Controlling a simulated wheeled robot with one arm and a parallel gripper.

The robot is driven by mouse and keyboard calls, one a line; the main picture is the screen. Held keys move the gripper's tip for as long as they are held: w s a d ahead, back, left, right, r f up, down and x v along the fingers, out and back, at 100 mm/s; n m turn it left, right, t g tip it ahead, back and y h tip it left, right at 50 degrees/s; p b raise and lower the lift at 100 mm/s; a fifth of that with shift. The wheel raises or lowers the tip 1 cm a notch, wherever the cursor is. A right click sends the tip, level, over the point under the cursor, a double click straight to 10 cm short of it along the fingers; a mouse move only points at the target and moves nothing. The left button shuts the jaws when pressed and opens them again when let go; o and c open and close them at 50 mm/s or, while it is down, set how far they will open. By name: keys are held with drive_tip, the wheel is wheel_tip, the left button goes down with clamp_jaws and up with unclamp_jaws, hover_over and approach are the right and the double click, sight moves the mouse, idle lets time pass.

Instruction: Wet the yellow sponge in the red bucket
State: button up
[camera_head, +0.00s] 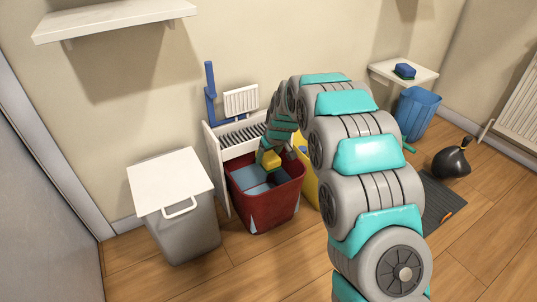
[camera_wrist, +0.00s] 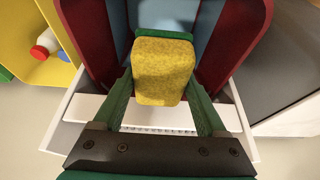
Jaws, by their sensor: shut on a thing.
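The yellow sponge (camera_head: 271,159) shows at the mouth of the red bucket (camera_head: 265,214). In the wrist view the sponge (camera_wrist: 163,72) is a yellow block with a green far edge. My gripper (camera_wrist: 162,84) is shut on it, with one green finger on each side. The red bucket's walls (camera_wrist: 237,32) stand to both sides of the sponge in the wrist view, with blue-grey surfaces inside. I cannot tell whether the sponge touches water. My arm hides part of the bucket's right side in the head view.
A lidded bin (camera_head: 172,177) stands left of the bucket. A white rack (camera_head: 217,152) is behind it. A yellow container (camera_wrist: 42,64) with a bottle is beside it. A blue sponge (camera_head: 405,70) lies on a shelf. A blue bin (camera_head: 417,112) and black bag (camera_head: 451,163) are at right.

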wheel_tip(320, 180, down, 15)
drive_tip(key=b, duration=0.3)
drive_tip(key=shift+f+b, duration=0.2)
drive_tip(key=shift+b, duration=0.2)
idle(0.3)
